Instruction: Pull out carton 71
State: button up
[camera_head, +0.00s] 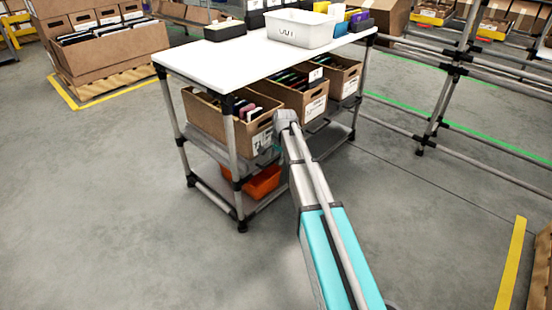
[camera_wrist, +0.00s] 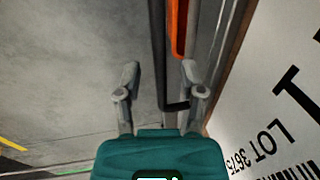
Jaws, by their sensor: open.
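Three open brown cartons sit tilted on the middle shelf of a white-topped rack: a left carton (camera_head: 205,116), a middle carton (camera_head: 306,101) and a right carton (camera_head: 346,81). Each has a white label, but I cannot read which one is 71 in the head view. In the wrist view a carton's label (camera_wrist: 285,110) fills the right side, with "LOT 3675" and part of a large digit, beside the right finger. In the head view my arm hides the fingers; its end is by the left carton's right front.
The rack's white top (camera_head: 235,58) holds a white bin (camera_head: 299,33) and small boxes. An orange bin (camera_head: 262,182) sits on the lower shelf. Rack posts (camera_head: 236,180) stand in front. The floor before the rack is clear; a pipe frame (camera_head: 440,105) stands right.

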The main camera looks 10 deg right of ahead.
grip_shut()
